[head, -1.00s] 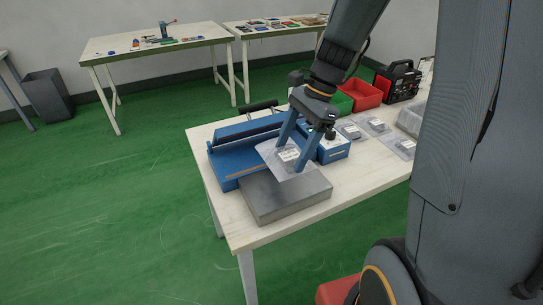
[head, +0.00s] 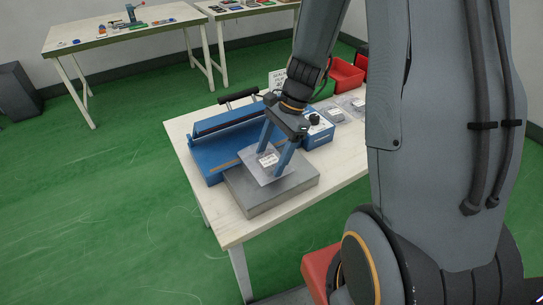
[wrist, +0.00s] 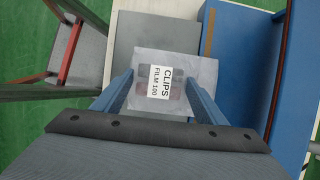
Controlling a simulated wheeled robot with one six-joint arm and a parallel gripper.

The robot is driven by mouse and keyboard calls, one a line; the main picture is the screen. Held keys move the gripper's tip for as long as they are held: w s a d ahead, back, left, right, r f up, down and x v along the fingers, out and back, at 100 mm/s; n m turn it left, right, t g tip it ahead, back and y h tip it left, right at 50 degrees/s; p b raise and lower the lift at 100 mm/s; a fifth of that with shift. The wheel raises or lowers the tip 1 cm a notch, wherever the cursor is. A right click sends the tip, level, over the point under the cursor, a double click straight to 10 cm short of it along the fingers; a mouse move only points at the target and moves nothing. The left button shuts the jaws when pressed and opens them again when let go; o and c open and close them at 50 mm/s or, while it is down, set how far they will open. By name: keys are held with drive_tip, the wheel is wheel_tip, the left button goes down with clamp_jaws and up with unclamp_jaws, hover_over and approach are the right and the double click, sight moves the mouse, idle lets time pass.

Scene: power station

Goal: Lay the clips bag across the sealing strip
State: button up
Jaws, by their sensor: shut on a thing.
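The clips bag (head: 268,160) is a clear, flat bag with a white label reading CLIPS FILM 100. My gripper (head: 271,164) is shut on it, with a blue finger at either side. The bag also shows in the wrist view (wrist: 152,66), flat to the camera with reddish contents behind the label. It is over the grey block in front of the blue sealer (head: 205,157); I cannot tell whether it touches the block. The sealing strip (head: 226,163) is a thin brown line along the sealer's near side.
The grey block (head: 245,197) stands against the sealer's near side. A blue box with a black knob (head: 318,132) stands right of my gripper. More clear bags (head: 337,114) and a red bin (head: 347,76) lie farther right. The table's near left corner is bare.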

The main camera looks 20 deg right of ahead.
drive_tip(key=shift+f, duration=0.3)
drive_tip(key=shift+f, duration=0.1)
drive_tip(key=o, duration=1.1)
drive_tip(key=shift+c, duration=0.2)
drive_tip(key=s+b+v, duration=0.1)
drive_tip(key=b+v, duration=0.1)
drive_tip(key=v, duration=0.9)
drive_tip(key=s+a+f+n+t+h, duration=0.1)
drive_tip(key=s+a+f+n+h, duration=0.2)
drive_tip(key=s+n, duration=0.6)
drive_tip(key=shift+a+n+t+h, duration=0.45)
drive_tip(key=shift+n+h, duration=0.25)
drive_tip(key=shift+n, duration=2.8)
